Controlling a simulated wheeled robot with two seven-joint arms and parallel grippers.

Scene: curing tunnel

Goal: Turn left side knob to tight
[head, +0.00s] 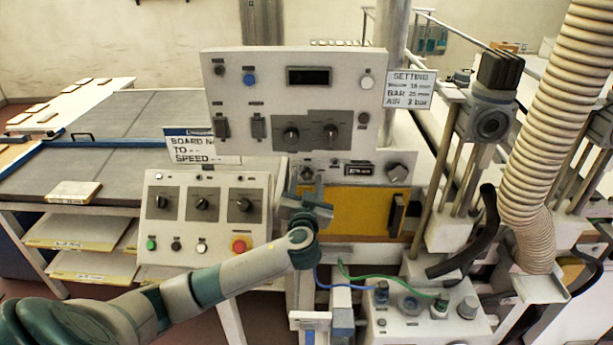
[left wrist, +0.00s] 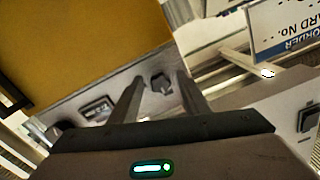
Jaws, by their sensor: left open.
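The left side knob (head: 307,173) is a small dark knob at the left end of the narrow strip above the yellow panel (head: 350,212). In the left wrist view the same knob (left wrist: 161,84) shows between the two fingers, beyond the tips. My left gripper (head: 310,190) is open just below and in front of it in the head view. I cannot tell whether either finger touches the knob. The marking around the knob is too small to read. My right gripper is not in view.
A small display (head: 360,169) and a larger dark knob (head: 397,172) sit further right on the strip. A sloped control box (head: 205,215) with several knobs and a red button stands close left. Blue and green hoses (head: 380,278) run below right. A corrugated duct (head: 535,130) stands at right.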

